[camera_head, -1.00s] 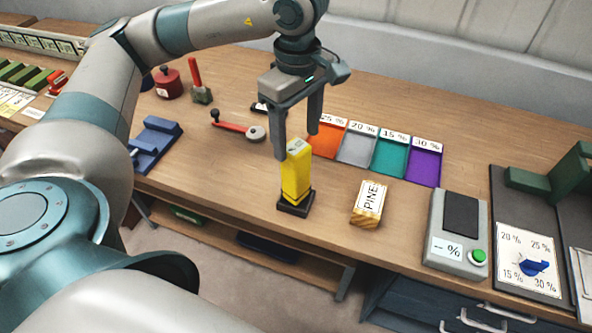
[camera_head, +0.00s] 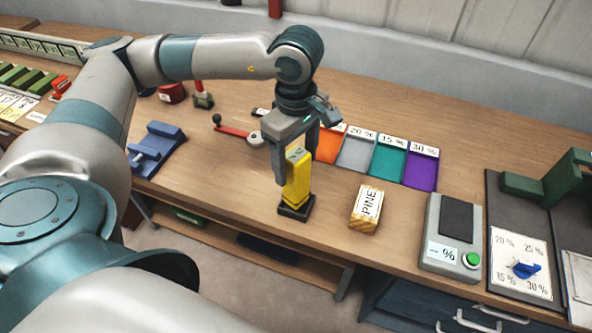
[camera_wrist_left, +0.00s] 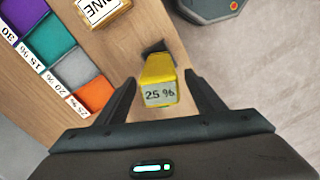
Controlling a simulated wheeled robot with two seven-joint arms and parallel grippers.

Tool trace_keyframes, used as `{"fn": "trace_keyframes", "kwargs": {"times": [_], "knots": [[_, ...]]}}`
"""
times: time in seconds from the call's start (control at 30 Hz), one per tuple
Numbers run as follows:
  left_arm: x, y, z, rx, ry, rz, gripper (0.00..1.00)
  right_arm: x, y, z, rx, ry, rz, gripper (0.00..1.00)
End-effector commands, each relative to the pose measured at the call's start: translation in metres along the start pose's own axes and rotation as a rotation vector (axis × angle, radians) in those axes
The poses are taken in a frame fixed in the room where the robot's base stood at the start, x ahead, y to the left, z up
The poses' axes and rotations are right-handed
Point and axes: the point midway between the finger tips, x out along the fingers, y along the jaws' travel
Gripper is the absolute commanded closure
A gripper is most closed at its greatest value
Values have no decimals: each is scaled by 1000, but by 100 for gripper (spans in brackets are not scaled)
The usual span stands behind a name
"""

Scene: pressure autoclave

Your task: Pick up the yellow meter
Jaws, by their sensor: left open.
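The yellow meter (camera_head: 297,180) stands upright in a dark base (camera_head: 296,208) near the front edge of the bench. In the left wrist view the meter (camera_wrist_left: 159,82) shows a "25 %" display on its top end. My left gripper (camera_head: 295,170) points down over the meter and is open. In the left wrist view its fingers (camera_wrist_left: 165,100) lie on both sides of the meter, with gaps showing. My right gripper is not in view.
A wooden block marked PINE (camera_head: 366,209) is right of the meter. Orange (camera_head: 327,147), grey (camera_head: 356,154), teal (camera_head: 388,161) and purple (camera_head: 421,172) trays are behind it. A grey device with a green button (camera_head: 451,235) stands farther right.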

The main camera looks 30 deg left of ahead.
Motion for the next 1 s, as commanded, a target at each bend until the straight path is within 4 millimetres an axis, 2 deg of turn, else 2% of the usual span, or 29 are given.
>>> {"fn": "trace_keyframes", "kwargs": {"times": [0.13,0.4,0.43,0.6,0.7,1.0], "knots": [[1,0,0,0,0,0,38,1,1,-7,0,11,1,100],[0,0,0,0,0,0,38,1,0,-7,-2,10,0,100],[0,0,0,0,0,0,40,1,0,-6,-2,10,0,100],[0,0,0,0,0,0,81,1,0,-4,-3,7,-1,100],[0,0,0,0,0,0,100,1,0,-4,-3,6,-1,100],[-1,1,0,0,0,2,100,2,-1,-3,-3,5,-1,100]]}}
